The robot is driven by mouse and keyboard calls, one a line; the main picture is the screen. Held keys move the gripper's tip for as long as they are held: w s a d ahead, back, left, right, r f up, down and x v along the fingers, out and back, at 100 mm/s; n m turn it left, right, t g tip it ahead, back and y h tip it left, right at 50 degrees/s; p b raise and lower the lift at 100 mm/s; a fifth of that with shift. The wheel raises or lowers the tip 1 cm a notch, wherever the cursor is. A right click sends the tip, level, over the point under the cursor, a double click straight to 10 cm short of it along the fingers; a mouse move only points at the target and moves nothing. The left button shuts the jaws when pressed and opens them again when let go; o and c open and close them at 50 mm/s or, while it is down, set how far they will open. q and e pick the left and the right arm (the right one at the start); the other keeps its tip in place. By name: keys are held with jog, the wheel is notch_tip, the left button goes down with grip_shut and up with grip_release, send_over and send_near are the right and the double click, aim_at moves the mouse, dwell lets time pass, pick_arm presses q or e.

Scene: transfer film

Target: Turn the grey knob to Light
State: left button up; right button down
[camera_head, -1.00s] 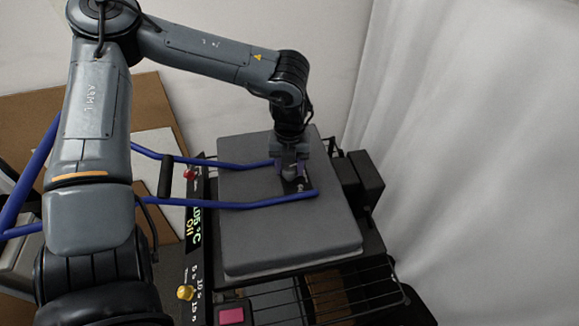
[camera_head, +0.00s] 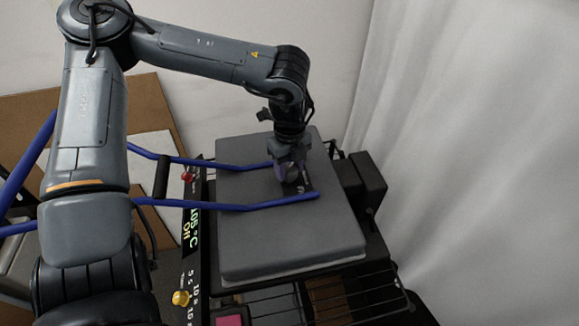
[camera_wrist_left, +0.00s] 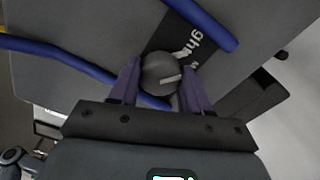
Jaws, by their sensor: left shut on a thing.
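The grey knob (camera_wrist_left: 160,75) is a round dark dial with a pale pointer line, on top of the grey press plate (camera_head: 280,235). My left gripper (camera_wrist_left: 158,84) is shut on it, one purple finger on each side. In the wrist view the pale line points to the right. A black label strip (camera_wrist_left: 203,36) beside the knob shows the letters "ght"; the rest of the lettering is hidden. In the head view my left gripper (camera_head: 290,180) points down onto the plate and covers the knob. My right gripper is not in view.
Blue handle bars (camera_head: 225,207) run over the plate on both sides of the gripper. A control panel with a display (camera_head: 191,232) reading 105 °C and Off, a red knob (camera_head: 187,177) and a yellow knob (camera_head: 181,298) stand left. A pale curtain (camera_head: 470,150) hangs right.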

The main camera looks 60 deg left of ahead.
aim_at(290, 167)
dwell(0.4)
pick_arm(q)
jog(key=o, duration=1.1)
jog(key=shift+c, duration=0.2)
jog(key=shift+r, duration=0.1)
notch_tip(290, 167, up, 11)
jog(key=shift+f+p, duration=0.2)
jog(key=shift+p, duration=0.25)
